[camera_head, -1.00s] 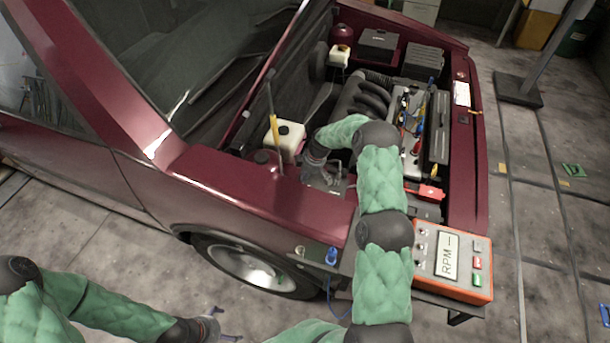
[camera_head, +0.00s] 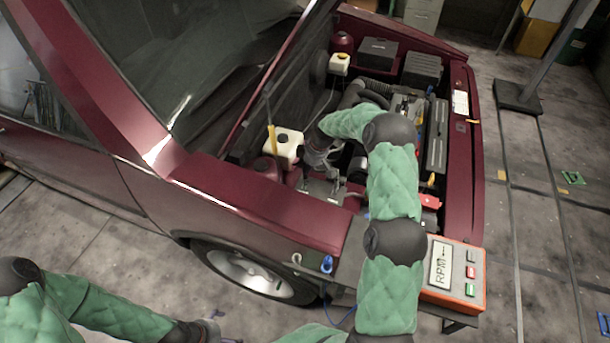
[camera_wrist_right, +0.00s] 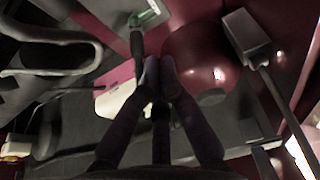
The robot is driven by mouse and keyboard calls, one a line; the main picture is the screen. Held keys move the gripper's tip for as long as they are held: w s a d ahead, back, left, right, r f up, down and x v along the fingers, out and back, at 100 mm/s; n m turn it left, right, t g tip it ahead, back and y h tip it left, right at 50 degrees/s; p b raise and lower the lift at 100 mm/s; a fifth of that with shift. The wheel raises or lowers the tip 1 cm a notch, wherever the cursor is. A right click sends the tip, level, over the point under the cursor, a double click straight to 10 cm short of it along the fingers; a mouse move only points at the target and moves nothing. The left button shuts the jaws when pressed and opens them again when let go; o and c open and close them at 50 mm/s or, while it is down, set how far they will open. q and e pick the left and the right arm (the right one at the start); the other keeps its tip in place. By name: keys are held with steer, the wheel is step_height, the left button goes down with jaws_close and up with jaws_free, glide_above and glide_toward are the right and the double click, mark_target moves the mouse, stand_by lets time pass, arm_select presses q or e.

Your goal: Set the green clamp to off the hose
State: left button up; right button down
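A small green piece (camera_wrist_right: 149,14), which looks like the green clamp, shows at the top of the right wrist view by the upper end of a short dark hose-like part (camera_wrist_right: 137,45). I cannot tell whether it grips a hose. My right gripper (camera_wrist_right: 160,72) has its two fingertips close together just below and right of that part, with nothing clearly held. In the head view my right arm reaches into the engine bay beside the white reservoir (camera_head: 287,146); its fingertips are hard to see. My left gripper (camera_head: 222,328) is low in the head view, outside the car, fingers apart and empty.
A dark red rounded vessel (camera_wrist_right: 200,65) is close to the right of the fingertips. The maroon fender (camera_head: 270,205) borders the bay. An orange RPM box (camera_head: 453,270) sits at the front corner, with a blue clip (camera_head: 327,264) on the near edge.

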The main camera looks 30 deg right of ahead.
steer(key=shift+v, duration=1.95)
steer(key=shift+d, duration=0.1)
